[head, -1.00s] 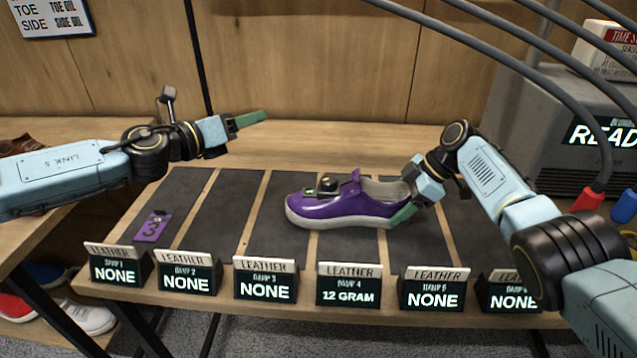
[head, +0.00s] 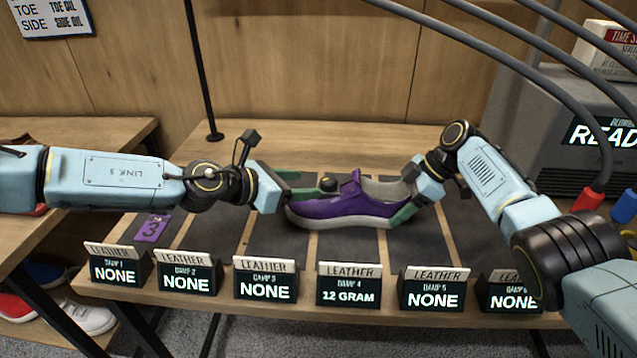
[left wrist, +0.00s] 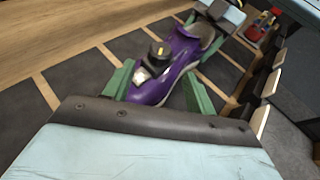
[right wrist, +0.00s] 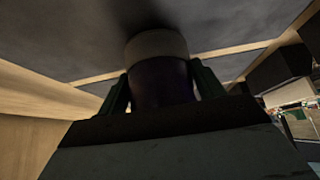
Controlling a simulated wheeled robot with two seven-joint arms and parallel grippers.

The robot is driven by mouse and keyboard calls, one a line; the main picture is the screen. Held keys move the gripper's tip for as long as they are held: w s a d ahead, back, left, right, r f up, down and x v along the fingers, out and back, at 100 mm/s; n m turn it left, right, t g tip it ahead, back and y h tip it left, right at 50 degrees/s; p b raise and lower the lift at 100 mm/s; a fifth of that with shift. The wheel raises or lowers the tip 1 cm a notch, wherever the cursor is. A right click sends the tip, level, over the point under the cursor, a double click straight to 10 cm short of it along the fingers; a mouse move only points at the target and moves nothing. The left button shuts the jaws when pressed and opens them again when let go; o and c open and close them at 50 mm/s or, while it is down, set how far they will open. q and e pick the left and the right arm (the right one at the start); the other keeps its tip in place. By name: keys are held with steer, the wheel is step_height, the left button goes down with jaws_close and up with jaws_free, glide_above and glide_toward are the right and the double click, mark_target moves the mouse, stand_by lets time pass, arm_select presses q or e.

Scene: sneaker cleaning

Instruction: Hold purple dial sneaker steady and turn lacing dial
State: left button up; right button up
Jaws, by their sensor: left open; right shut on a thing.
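The purple sneaker (head: 335,205) with a pale sole sits on the dark mats, toe to the left. Its black lacing dial (head: 327,184) is on top near the toe; the left wrist view shows the dial (left wrist: 158,54) with a yellow mark. My left gripper (left wrist: 157,90) is open, with its green fingers on either side of the toe, in front of the dial. I cannot tell whether they touch the shoe. My right gripper (head: 403,212) is shut on the heel; the right wrist view shows the heel (right wrist: 160,80) between its fingers.
Several small display signs stand along the front edge, including one reading 12 GRAM (head: 348,290). A purple tag marked 3 (head: 153,228) lies on the left mat. A grey machine (head: 560,120) stands at the back right, with cables hanging above the bench.

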mark_target(323, 183)
arm_select(q)
steer(key=shift+x, duration=2.75)
steer(key=shift+c, duration=0.5)
steer(key=shift+r, duration=0.1)
steer(key=c, duration=0.9)
steer(key=shift+d, duration=0.1)
